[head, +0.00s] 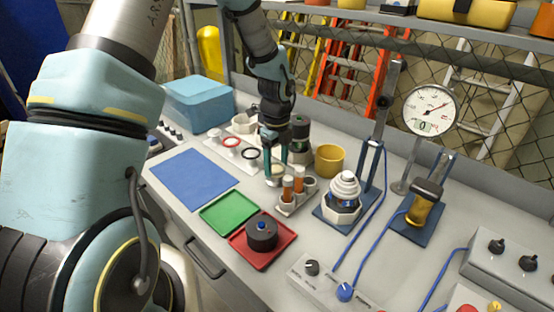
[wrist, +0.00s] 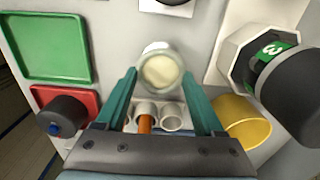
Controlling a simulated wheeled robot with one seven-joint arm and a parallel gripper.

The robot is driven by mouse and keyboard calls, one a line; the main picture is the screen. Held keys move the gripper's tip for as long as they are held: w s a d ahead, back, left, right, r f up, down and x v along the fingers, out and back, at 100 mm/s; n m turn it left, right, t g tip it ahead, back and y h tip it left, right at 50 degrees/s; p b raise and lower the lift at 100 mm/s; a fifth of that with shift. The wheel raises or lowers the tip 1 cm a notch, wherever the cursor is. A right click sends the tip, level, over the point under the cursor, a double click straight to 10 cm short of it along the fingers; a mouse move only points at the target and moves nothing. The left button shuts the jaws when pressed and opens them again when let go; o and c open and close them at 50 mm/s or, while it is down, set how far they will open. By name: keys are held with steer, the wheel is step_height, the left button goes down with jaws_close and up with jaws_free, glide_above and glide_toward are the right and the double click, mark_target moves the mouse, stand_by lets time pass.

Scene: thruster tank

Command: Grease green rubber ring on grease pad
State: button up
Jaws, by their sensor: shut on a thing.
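My gripper (head: 277,167) points down, its two teal fingers spread at a thing's width and shut on it. In the wrist view the fingertips (wrist: 160,72) stand at either side of the round, cream-topped grease pad (wrist: 160,74) in its pale cup. The pad also shows between the fingers in the head view (head: 278,171). The green rubber ring cannot be made out against the teal fingers, and no green ring shows elsewhere. I cannot tell whether the fingertips touch the cup.
Red (head: 231,141) and black (head: 251,154) rings lie behind left.

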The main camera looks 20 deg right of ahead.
steer(key=shift+s+f+m, duration=0.1)
steer(key=shift+s+m, duration=0.1)
steer(key=shift+m, duration=0.3)
steer(key=shift+p, duration=0.3)
step_height(320, 180, up, 4)
steer(key=p, duration=0.3)
steer(key=shift+w, duration=0.1)
steer(key=shift+r, duration=1.1)
